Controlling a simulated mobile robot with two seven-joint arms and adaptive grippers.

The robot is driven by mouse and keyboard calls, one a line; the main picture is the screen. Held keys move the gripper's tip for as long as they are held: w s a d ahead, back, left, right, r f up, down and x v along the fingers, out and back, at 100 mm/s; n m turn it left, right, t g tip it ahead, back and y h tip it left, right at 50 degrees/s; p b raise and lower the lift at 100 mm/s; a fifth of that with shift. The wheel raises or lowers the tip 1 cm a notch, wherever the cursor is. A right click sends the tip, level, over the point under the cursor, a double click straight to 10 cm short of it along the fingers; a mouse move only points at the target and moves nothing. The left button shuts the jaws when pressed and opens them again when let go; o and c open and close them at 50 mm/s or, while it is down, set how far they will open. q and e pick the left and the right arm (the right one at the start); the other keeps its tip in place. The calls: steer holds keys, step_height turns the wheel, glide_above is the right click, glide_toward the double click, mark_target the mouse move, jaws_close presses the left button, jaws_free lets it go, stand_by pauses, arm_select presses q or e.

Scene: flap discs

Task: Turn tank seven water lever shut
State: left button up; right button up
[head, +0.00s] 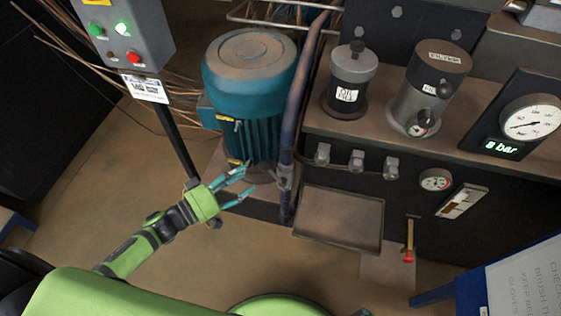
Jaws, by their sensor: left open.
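My left gripper (246,181) is open and empty, its teal fingers pointing right, in front of the base of the teal motor (248,110). A small yellow lever with a red tip (408,242) hangs down on the low front of the dark machine, well to the right of my left gripper. I cannot tell whether this is the tank seven water lever, as no tank number can be read. My right gripper is not in view.
A dark pipe (292,110) runs upright just right of my left gripper. A tray (338,217) juts out beside it. A grey button box (125,35) stands on a post at the upper left. Brown floor is clear at the left.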

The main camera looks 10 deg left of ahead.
mark_target(261, 168)
arm_select(q)
steer(key=shift+h, duration=0.3)
steer(key=x, duration=0.4)
steer(key=r+x, duration=0.1)
steer(key=x, duration=0.1)
steer(key=shift+s+d, duration=0.1)
steer(key=shift+d, duration=0.3)
steer(key=shift+w+d, duration=0.35)
steer(key=shift+w, duration=0.05)
jaws_close()
